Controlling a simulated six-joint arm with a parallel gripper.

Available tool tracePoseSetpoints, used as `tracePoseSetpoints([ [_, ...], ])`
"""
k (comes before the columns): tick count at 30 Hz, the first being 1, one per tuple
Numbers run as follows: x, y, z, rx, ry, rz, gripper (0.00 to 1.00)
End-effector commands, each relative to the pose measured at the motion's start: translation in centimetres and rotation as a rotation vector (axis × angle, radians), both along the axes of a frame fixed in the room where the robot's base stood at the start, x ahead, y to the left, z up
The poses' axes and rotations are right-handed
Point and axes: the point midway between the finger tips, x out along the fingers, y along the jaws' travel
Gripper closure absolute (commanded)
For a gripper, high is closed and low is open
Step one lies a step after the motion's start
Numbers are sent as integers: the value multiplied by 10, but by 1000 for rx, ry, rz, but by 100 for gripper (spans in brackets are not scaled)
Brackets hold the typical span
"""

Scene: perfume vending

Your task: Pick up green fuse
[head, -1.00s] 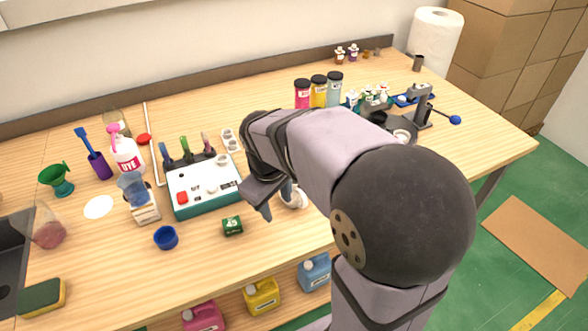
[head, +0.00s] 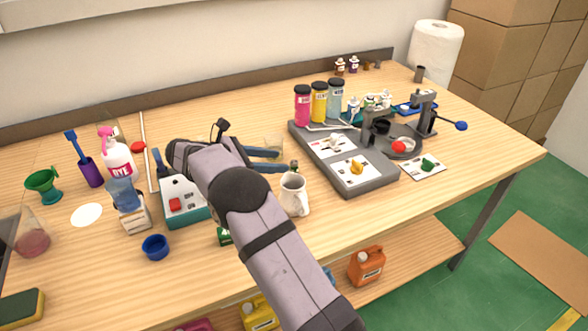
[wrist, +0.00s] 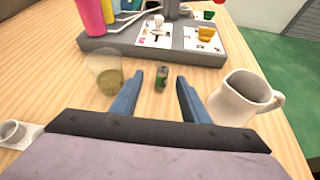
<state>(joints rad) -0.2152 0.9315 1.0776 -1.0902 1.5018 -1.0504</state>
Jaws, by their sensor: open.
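A small green cylinder with a dark and silvery top, likely the green fuse (wrist: 161,77), stands on the wooden table in the wrist view, centred between my fingertips. In the head view the fuse (head: 294,165) shows only as a small dark green piece beside the fingertips, above the mug. My gripper (wrist: 160,78) has two blue fingers, spread apart and low over the table, with nothing held. In the head view the gripper (head: 284,161) points right. Whether the fingertips reach past the fuse is unclear.
A white mug (wrist: 242,98) stands close right of the fingers, and a clear glass with yellowish liquid (wrist: 105,77) close left. A grey device (head: 345,165) stands beyond. A green box (head: 224,237) is mostly hidden by my arm. A green knob (head: 428,161) sits on a white card.

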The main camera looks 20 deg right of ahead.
Motion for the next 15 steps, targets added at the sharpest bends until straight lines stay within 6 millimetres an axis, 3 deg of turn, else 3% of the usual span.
tracePoseSetpoints([
  [9, 3, 2, -8, -77, 56, 17, 58],
  [15, 3, -10, -13, -76, 56, 15, 58],
])
